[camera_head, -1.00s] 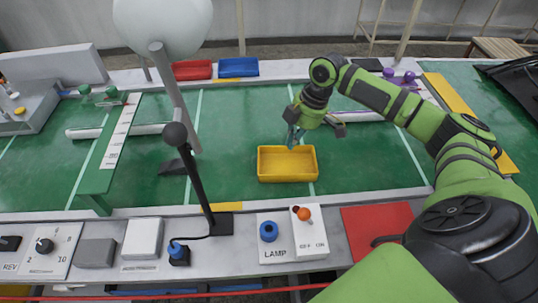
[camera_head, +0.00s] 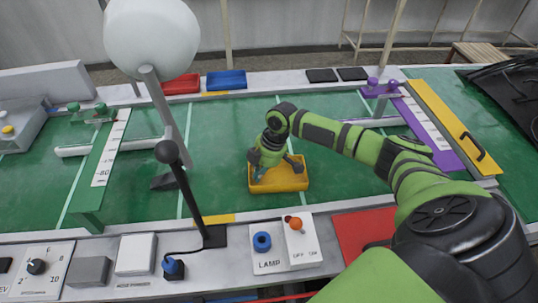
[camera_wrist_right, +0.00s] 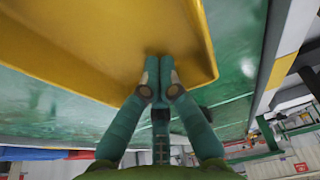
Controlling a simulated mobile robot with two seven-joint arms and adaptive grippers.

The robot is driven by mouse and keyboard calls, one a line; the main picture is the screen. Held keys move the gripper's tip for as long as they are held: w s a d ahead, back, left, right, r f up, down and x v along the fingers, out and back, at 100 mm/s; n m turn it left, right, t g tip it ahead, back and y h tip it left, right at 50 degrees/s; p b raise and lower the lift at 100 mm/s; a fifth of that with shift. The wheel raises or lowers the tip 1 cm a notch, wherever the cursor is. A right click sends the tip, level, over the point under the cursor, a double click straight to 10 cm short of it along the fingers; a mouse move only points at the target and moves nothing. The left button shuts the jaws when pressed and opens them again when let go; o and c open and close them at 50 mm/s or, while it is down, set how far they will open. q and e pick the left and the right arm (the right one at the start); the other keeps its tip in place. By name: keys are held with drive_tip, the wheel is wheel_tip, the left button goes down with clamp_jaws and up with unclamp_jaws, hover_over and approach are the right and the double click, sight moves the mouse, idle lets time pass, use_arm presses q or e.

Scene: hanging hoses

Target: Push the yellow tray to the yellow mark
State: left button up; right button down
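The yellow tray (camera_head: 290,184) sits on the green surface, behind the lamp switch panel. It fills much of the right wrist view (camera_wrist_right: 95,50). My right gripper (camera_head: 259,174) is low over the tray's left part, its fingers seeming to reach inside. In the right wrist view its fingertips (camera_wrist_right: 160,68) are together with nothing between them, against the yellow of the tray. Whether they touch a wall is unclear. A yellow mark (camera_head: 215,218) lies on the near ledge, left of the tray. Another yellow strip (camera_head: 214,93) is on the far ledge. My left gripper is out of view.
A black post (camera_head: 185,190) and a grey pole (camera_head: 168,110) stand left of the tray. A green barrier (camera_head: 100,170) is farther left, a purple one (camera_head: 430,135) at right. Red (camera_head: 180,84) and blue (camera_head: 226,79) trays sit on the far ledge.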

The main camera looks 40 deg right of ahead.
sight(194, 188)
drive_tip(key=shift+w+a, duration=0.1)
drive_tip(key=shift+a, duration=0.05)
drive_tip(key=w+a, duration=0.1)
drive_tip(key=a, duration=0.1)
drive_tip(key=w+a, duration=0.1)
drive_tip(key=a, duration=0.1)
drive_tip(key=w+a, duration=0.1)
drive_tip(key=a, duration=0.2)
drive_tip(key=shift+w, duration=0.35)
drive_tip(key=w+a+b, duration=0.1)
drive_tip(key=a, duration=0.2)
drive_tip(key=w+a, duration=0.2)
drive_tip(key=a, duration=0.1)
drive_tip(key=w+a+b, duration=0.1)
drive_tip(key=w+a, duration=0.1)
drive_tip(key=a, duration=0.1)
drive_tip(key=shift+f+b, duration=0.15)
drive_tip(key=shift+b, duration=0.15)
drive_tip(key=shift+w+a, duration=0.25)
drive_tip(key=shift+a, duration=0.2)
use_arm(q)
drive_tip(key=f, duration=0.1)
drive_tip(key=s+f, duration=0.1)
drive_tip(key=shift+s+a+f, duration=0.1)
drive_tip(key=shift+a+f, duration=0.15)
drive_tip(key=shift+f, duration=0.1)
